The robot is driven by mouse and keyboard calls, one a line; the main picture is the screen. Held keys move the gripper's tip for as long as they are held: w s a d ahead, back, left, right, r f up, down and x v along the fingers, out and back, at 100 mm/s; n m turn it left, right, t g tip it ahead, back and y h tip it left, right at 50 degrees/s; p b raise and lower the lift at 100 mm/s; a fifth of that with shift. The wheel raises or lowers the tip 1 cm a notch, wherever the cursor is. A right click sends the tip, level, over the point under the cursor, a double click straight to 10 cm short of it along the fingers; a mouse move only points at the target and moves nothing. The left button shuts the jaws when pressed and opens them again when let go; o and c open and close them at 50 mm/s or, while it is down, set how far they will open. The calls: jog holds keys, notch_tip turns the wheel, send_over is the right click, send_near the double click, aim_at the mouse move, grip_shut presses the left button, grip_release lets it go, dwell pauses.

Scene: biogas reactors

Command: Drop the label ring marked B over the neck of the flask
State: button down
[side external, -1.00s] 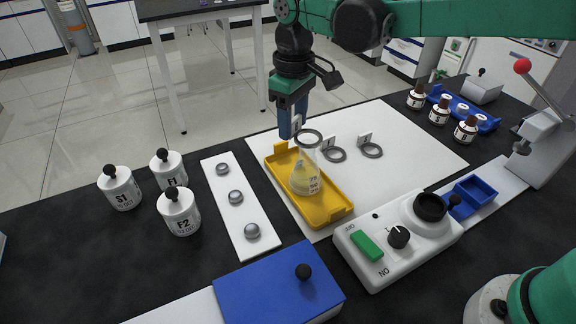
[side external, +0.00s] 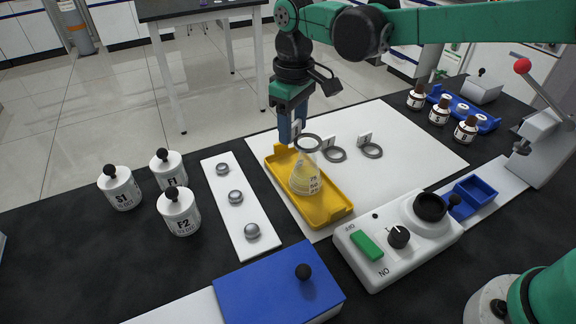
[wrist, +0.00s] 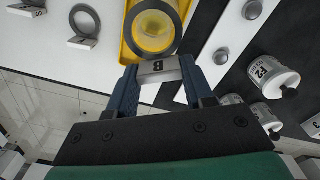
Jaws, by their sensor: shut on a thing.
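The glass flask (side external: 305,178) with pale liquid stands upright in the yellow tray (side external: 328,208). My gripper (side external: 292,136) is shut on the tag of the label ring B (side external: 308,143); the letter B reads on the tag in the wrist view (wrist: 158,70). The grey ring lies level at the top of the flask, in line with its mouth. In the wrist view the flask (wrist: 153,30) shows through the ring's opening. I cannot tell whether the ring is just above the rim or around the neck.
Two other tagged rings (side external: 335,155) (side external: 372,151) lie on the white mat (side external: 410,150) to the right. A white strip with metal knobs (side external: 237,215) and several labelled white jars (side external: 180,212) are at left. A white device with a green switch (side external: 400,240) stands in front right.

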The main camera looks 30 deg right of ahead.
aim_at(293, 138)
jog(key=shift+f, duration=0.15)
jog(key=shift+f, duration=0.7)
jog(key=shift+f, duration=1)
jog(key=shift+c, duration=1.3)
grip_release()
jog(key=shift+o, duration=0.2)
jog(key=shift+o, duration=1.1)
jog(key=shift+r, duration=0.1)
